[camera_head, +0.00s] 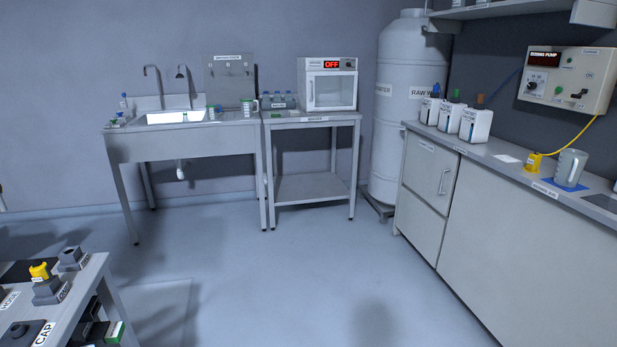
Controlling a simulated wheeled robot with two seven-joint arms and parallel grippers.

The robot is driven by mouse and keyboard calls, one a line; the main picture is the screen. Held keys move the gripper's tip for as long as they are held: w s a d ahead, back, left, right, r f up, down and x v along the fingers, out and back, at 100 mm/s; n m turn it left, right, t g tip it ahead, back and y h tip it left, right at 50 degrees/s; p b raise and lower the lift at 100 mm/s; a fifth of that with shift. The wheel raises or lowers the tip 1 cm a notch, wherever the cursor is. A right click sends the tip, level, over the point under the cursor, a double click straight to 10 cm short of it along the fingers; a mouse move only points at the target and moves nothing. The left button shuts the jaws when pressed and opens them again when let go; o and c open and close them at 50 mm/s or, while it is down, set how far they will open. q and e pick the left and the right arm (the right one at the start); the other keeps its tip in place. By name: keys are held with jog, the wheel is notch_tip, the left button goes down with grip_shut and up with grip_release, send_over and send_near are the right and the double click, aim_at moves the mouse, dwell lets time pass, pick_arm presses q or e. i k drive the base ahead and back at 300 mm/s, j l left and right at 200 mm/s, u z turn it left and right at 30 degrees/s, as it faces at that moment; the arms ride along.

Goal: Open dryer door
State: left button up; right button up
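The dryer (328,64) is a white box with a red "OFF" display. It stands on a small metal table against the back wall. Its glass-fronted door (331,91) looks closed, with a vertical handle (311,93) at the door's left side. Neither of my grippers is in the picture, so I cannot see their state or what they hold.
A sink bench (185,140) stands left of the dryer's table (313,187). A tall raw water tank (403,110) is to its right. A counter (480,240) runs along the right. A low table (95,287) is at front left. The middle floor (290,270) is clear.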

aim_at(310, 75)
jog(key=i, duration=2.8)
